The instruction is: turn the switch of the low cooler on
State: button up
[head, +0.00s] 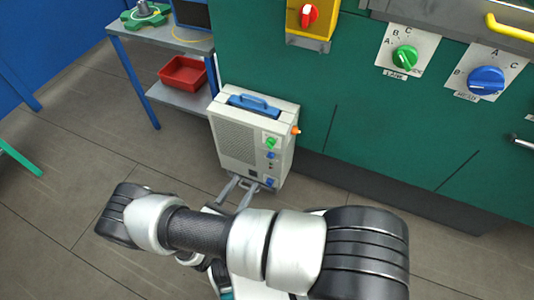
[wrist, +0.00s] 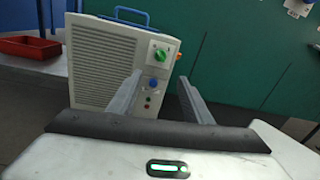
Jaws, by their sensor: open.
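The low cooler (head: 236,137) is a beige box with a slatted grille and a blue top handle, standing on the floor at the centre of the head view. It also fills the middle of the wrist view (wrist: 105,62). Its narrow panel has a green rotary knob (wrist: 159,55) near the top, with a blue knob (wrist: 153,84) below it. An orange part (head: 295,130) sticks out at its right side. My gripper (head: 243,182) is open and empty, low in front of the cooler; its fingers (wrist: 157,94) appear apart from the knobs.
A green cabinet wall (head: 350,110) stands behind and right, carrying a red switch (head: 308,15), a green dial (head: 405,57) and a blue dial (head: 486,80). A shelf table with a red bin (head: 183,73) stands left.

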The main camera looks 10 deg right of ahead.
aim_at(270, 144)
jog(key=b+x, duration=0.2)
jog(key=x, duration=1.5)
jog(key=shift+w+d, duration=0.15)
jog(key=shift+d, duration=0.05)
jog(key=c, duration=1.1)
jog(key=shift+o, duration=0.2)
